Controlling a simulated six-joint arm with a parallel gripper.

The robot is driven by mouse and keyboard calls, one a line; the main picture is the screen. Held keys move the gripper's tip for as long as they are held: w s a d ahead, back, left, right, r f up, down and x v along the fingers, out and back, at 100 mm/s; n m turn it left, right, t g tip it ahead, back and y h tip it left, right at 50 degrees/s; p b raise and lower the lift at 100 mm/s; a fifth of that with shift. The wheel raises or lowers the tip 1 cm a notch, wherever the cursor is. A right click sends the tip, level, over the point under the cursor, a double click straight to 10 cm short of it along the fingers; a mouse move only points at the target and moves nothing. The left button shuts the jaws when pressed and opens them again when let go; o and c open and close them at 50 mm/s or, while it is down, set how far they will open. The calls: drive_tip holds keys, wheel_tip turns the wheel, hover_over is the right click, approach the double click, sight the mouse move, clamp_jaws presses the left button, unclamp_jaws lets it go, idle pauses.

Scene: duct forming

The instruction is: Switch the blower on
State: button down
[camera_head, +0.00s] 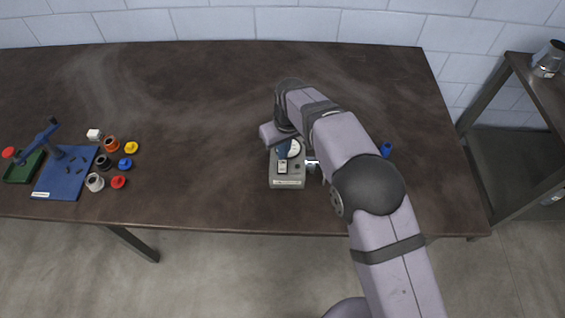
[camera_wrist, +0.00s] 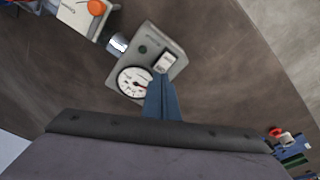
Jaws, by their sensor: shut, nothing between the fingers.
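A grey box (camera_head: 287,183), which looks like the blower unit, sits near the table's front edge; it also shows in the wrist view (camera_wrist: 177,72). It has a round dial (camera_wrist: 131,83), a white-framed rocker switch (camera_wrist: 164,60) and a small dark round button or lamp (camera_wrist: 143,49). My gripper (camera_wrist: 160,76) is shut and empty, its blue fingers pointing at the box. Its tips are right beside the lower edge of the switch; I cannot tell if they touch. In the head view my gripper (camera_head: 283,158) hides part of the box top. I cannot tell the switch's position.
A silver nozzle (camera_wrist: 118,42) sits between the box and a white unit with an orange knob (camera_wrist: 97,7). A blue cylinder (camera_head: 386,149) stands to the right. Several coloured spools and a blue board (camera_head: 62,181) lie at the left. The table's middle left is clear.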

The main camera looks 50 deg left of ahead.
sight(283, 163)
drive_tip(key=shift+r+p, duration=1.05)
drive_tip(key=shift+r, duration=0.85)
